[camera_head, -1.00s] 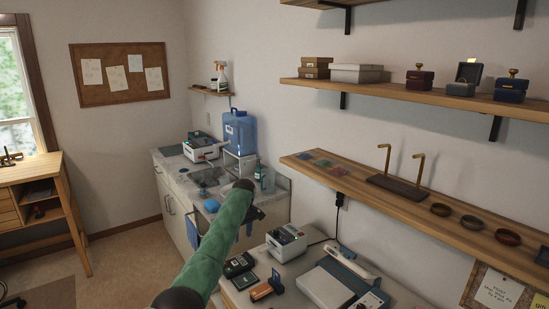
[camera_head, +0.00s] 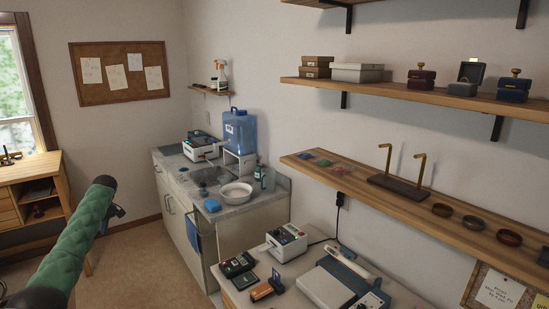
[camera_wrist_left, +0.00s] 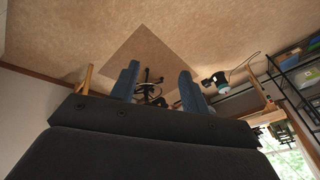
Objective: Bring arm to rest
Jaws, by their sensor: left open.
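My left arm, in a green quilted sleeve (camera_head: 80,238), reaches up from the lower left in the head view. Its gripper (camera_head: 117,210) is a small dark shape just past the sleeve's end, mostly hidden, in front of the wooden desk and floor. In the left wrist view the two blue fingers of the gripper (camera_wrist_left: 158,88) stand apart with nothing between them. My right gripper is in neither view.
A counter with a sink (camera_head: 205,177), white bowl (camera_head: 236,193) and blue water jug (camera_head: 240,131) stands at the back. A bench with devices (camera_head: 287,240) is at the lower middle. A wooden desk (camera_head: 38,195) is at left. Open floor (camera_head: 140,265) lies between.

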